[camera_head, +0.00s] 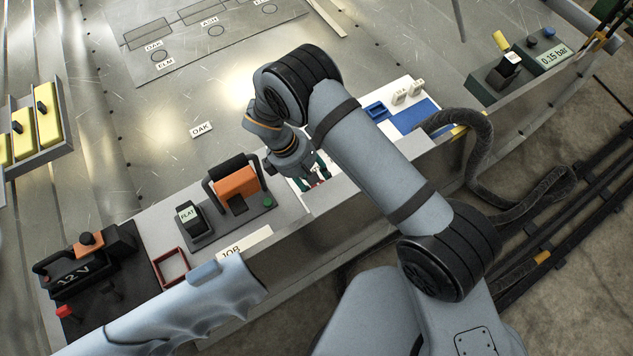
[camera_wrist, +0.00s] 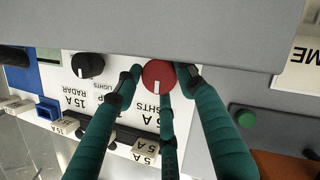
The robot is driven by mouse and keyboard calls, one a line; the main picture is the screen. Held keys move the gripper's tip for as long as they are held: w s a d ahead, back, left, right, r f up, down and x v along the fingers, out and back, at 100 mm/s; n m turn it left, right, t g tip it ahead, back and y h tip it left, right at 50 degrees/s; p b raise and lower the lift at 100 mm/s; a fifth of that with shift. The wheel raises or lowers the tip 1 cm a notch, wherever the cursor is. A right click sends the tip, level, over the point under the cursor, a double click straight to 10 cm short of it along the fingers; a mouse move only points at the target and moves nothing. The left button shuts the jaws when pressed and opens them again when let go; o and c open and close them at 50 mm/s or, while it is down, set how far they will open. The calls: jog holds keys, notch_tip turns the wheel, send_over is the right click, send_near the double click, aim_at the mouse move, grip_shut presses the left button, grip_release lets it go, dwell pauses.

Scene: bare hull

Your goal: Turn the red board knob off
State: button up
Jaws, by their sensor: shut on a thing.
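The red board knob (camera_wrist: 158,73) is on a white panel (camera_wrist: 60,75) in the wrist view, with its white pointer line toward the bottom of the picture. My gripper (camera_wrist: 160,80) has its teal fingers around the knob and is shut on it. In the head view, my gripper (camera_head: 317,176) is down at the white panel and hides the knob there. A black knob (camera_wrist: 88,66) sits to the left of the red one, near labels reading RADAR and LIGHTS.
Fuse blocks marked 15 A and 5 A (camera_wrist: 145,148) lie close to my fingers. A green button (camera_wrist: 246,118) is to the right. In the head view, an orange handled device (camera_head: 238,182) and a FLAT display (camera_head: 187,214) stand left of my gripper.

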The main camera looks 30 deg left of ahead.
jog(key=shift+s+d, duration=0.15)
jog(key=shift+d, duration=0.25)
jog(key=o, duration=1.1)
jog(key=shift+c, duration=0.2)
jog(key=shift+a, duration=0.15)
jog(key=shift+a+r, duration=0.1)
jog(key=shift+r, duration=0.05)
jog(key=v, duration=1.1)
jog(key=shift+r, duration=0.3)
jog(key=shift+a, duration=0.15)
jog(key=x, duration=1.2)
jog(key=shift+m, duration=0.3)
